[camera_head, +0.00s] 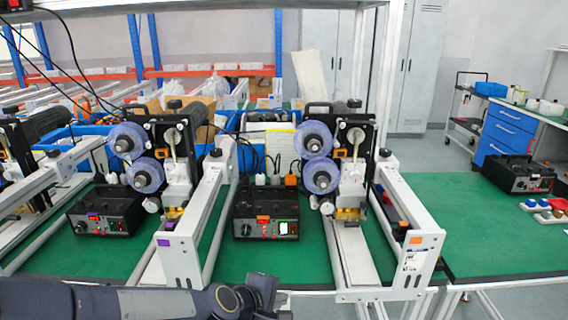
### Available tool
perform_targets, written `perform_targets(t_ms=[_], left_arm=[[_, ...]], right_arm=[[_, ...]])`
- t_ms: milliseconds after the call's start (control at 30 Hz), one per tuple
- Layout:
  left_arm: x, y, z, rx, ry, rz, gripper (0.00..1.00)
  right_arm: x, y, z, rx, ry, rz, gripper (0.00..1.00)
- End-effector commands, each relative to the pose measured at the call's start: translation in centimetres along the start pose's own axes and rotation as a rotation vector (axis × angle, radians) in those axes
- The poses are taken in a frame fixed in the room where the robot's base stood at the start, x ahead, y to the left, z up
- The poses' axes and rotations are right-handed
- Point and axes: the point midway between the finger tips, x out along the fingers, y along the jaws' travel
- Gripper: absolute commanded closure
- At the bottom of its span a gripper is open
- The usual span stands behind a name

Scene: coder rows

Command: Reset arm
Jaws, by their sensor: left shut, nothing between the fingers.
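My left arm comes in along the bottom left edge of the head view. Its dark left gripper (264,292) is at the bottom, left of centre, in front of the green-topped table's front edge. It is shut with nothing in it, and it is partly cut off by the lower picture edge. My right arm and right gripper are not in the picture.
Two coder machines with clear reels (320,176) (145,175) stand on the green table (460,222). White rail frames (185,250) (415,245) reach the front edge. Black control boxes (265,215) (105,212) sit between. The green top at right is mostly clear.

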Motion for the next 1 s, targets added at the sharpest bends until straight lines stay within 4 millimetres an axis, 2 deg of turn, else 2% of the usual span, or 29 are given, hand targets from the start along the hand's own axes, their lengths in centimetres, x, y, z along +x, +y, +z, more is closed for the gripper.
perform_targets(t_ms=[367,633,767,900,1000], left_arm=[[-5.2,0.8,-1.2,0.148,-0.038,0.011,1.0],[-12.2,-0.1,-2.6,0.372,-0.061,-0.001,1.0],[-17.1,-1.9,-3.4,0.546,-0.057,-0.035,1.0],[-22.7,-5.7,-4.0,0.765,-0.038,-0.126,1.0],[-25.3,-8.4,-4.1,0.877,-0.028,-0.202,1.0]], right_arm=[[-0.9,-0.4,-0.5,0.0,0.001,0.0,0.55],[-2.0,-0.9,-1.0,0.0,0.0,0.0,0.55],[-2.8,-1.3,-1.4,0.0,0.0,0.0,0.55],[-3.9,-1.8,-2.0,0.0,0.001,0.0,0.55],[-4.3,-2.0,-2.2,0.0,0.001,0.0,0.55]])
